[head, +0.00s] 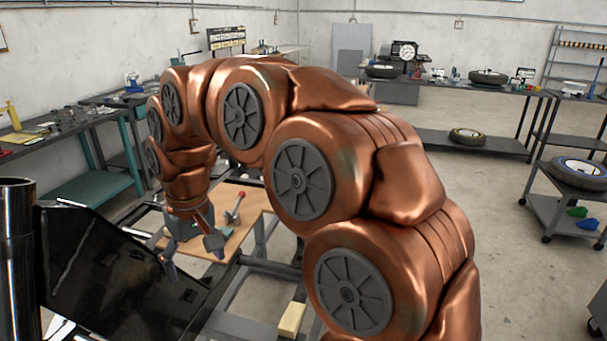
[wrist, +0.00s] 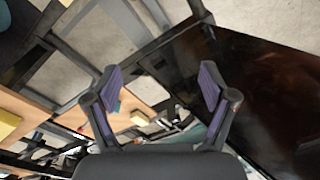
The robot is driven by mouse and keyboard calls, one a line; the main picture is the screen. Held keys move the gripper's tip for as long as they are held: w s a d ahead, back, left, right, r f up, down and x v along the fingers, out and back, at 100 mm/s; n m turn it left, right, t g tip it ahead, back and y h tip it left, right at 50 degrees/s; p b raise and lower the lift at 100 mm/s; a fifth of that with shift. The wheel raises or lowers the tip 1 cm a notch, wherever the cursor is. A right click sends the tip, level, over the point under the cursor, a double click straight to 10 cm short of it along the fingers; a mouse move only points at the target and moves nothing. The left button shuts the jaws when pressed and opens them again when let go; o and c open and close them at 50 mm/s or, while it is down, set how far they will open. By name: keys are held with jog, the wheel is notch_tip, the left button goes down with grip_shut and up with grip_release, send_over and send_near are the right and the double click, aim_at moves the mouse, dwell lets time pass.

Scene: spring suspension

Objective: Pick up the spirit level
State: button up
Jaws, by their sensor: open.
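I cannot make out the spirit level for certain in either view. My gripper (head: 193,257) points down beside a wooden board on the dark metal frame, left of centre in the head view. In the wrist view my gripper (wrist: 161,78) has its two purple-padded fingers wide apart with nothing between them. Below the fingers, frame bars and part of the board show. My copper arm hides much of the middle of the head view.
The wooden board (head: 232,226) carries a red-knobbed lever (head: 236,205). A pale yellow block (head: 291,318) sits at the front. A black panel (head: 110,275) stands close left of my gripper. Benches line the walls; the floor at right is partly clear.

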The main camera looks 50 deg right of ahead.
jog(key=w+d+r+m+t, duration=0.1)
jog(key=w+d+r+m, duration=0.1)
jog(key=w+d, duration=0.75)
jog(key=w+d+r+m+t, duration=0.1)
jog(key=w+d+r+m, duration=0.15)
jog(key=w+d, duration=0.65)
jog(key=s+d+f+m+h, duration=0.1)
jog(key=d+m, duration=0.1)
jog(key=d, duration=0.6)
jog(key=s+d+m+h+p, duration=0.1)
jog(key=d+m+h, duration=0.1)
jog(key=d, duration=0.7)
jog(key=s+d+f+m+h, duration=0.1)
jog(key=d+m, duration=0.2)
jog(key=d, duration=0.5)
jog(key=shift+s+d+f+g+p, duration=0.1)
jog(key=shift+d+f+g+p, duration=0.05)
jog(key=shift+f+g+p, duration=0.2)
jog(key=shift+d+f+h, duration=0.3)
jog(key=shift+d+f, duration=0.1)
jog(key=shift+f, duration=0.4)
jog(key=p+x, duration=0.1)
jog(key=x, duration=0.1)
jog(key=w+p+x, duration=0.1)
jog(key=p+x, duration=0.1)
jog(key=x, duration=0.1)
jog(key=shift+a+r, duration=0.1)
jog(key=shift+f, duration=0.45)
jog(key=c, duration=1.5)
jog(key=shift+r, duration=0.15)
